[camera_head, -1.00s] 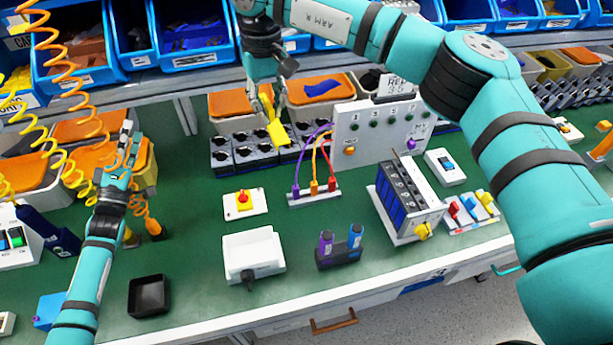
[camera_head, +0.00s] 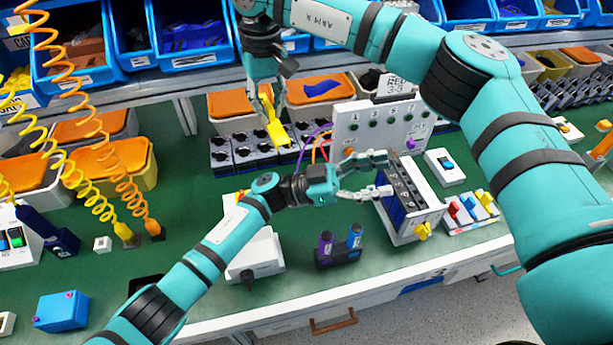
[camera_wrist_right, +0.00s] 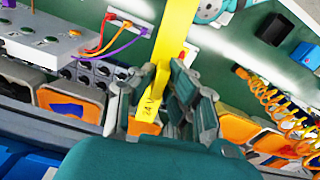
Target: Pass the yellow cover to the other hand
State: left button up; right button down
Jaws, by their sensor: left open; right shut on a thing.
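The yellow cover (camera_head: 277,132) hangs from my right gripper (camera_head: 268,108), above the row of dark switch boxes at the back of the bench. In the right wrist view the cover (camera_wrist_right: 172,45) is a long yellow strip marked "24 V", between the shut fingers of the right gripper (camera_wrist_right: 163,90). My left gripper (camera_head: 384,174) is open and empty. It reaches from the left over the bench, with its fingertips by the dark block with blue sides (camera_head: 400,196), to the right of and nearer than the cover. I cannot tell whether they touch the block.
A grey panel (camera_head: 350,120) with green knobs stands behind the left gripper. A dark holder (camera_head: 338,258) with purple and blue parts and a white box (camera_head: 262,262) sit in front. Coiled hoses (camera_head: 128,185) hang at left. Blue bins (camera_head: 188,62) line the back shelf.

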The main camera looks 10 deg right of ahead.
pick_arm(q)
jog(key=s+m+g+y, duration=0.3)
jog(key=s+m+y, duration=1.35)
jog(key=s, duration=0.45)
jog(key=w+a+f+n+t+y, duration=0.2)
jog(key=w+a+t+y, duration=0.4)
jog(key=a+t, duration=0.3)
jog(key=w+a+r+n+t+y, duration=0.15)
jog(key=w+a+r+t, duration=0.35)
jog(key=w+r+t, duration=0.65)
pick_arm(e)
jog(key=shift+s, duration=0.1)
pick_arm(q)
jog(key=w+a+f+t, duration=0.1)
jog(key=w+a+f, duration=0.1)
jog(key=w+f, duration=0.3)
jog(key=w, duration=0.4)
jog(key=shift+a+f+n, duration=0.2)
jog(key=shift+f+n, duration=0.1)
jog(key=shift+n, duration=0.1)
jog(key=shift+t, duration=0.25)
